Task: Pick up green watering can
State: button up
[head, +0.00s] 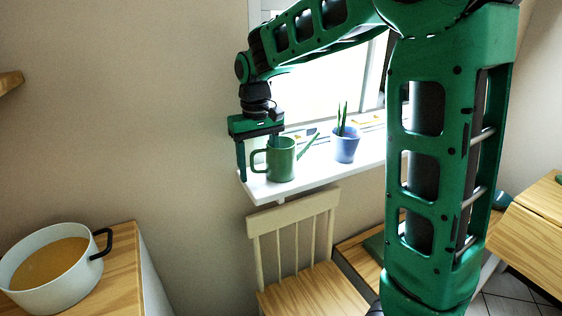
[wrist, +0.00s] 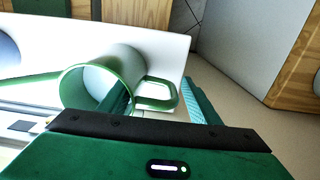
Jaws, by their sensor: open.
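The green watering can (head: 282,162) stands upright on the white windowsill in the head view, its handle to the left and its spout to the right. In the wrist view the can (wrist: 143,64) is seen from above, with its open rim, its handle and its long spout at the left. My gripper (head: 258,160) is open and points down at the can's handle side. One finger is outside the handle, left of it; the other is at or inside the can's rim, partly hidden. I cannot tell whether either finger touches the can.
A blue pot (head: 346,146) with a plant stands right of the can on the windowsill (head: 312,180). A wooden chair (head: 296,240) stands below the sill. A white pot (head: 48,268) sits on a counter at the lower left. The window is behind the can.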

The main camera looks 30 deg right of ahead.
grip_shut()
jog(key=shift+r, duration=0.2)
